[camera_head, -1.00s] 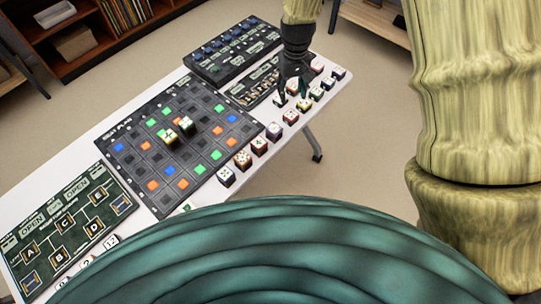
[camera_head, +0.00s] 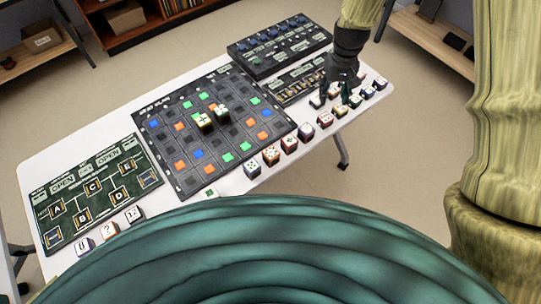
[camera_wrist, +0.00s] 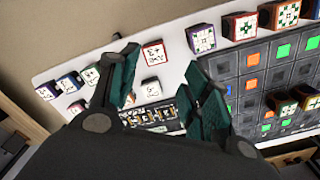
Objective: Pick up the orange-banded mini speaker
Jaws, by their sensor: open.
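Cube-shaped mini speakers with coloured bands stand in a row along the table's right edge. My gripper (camera_head: 337,96) is open over the far part of this row. In the wrist view, a red-banded speaker (camera_wrist: 153,52) shows beyond and between the open fingers (camera_wrist: 163,76), and nothing is held. An orange-brown-banded speaker (camera_wrist: 280,13) is at the upper right of that view, and a reddish-orange one (camera_wrist: 238,25) is beside it. In the head view, reddish-orange speakers (camera_head: 290,144) stand nearer in the row. I cannot tell for sure which is the orange-banded one.
A dark grid board (camera_head: 186,186) with coloured squares bears two cubes (camera_head: 204,121). A green lettered board (camera_head: 68,230) lies at the left, a dark raised panel (camera_head: 262,68) at the far end. The white table (camera_head: 60,150) is bare along its left edge. Shelves stand behind.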

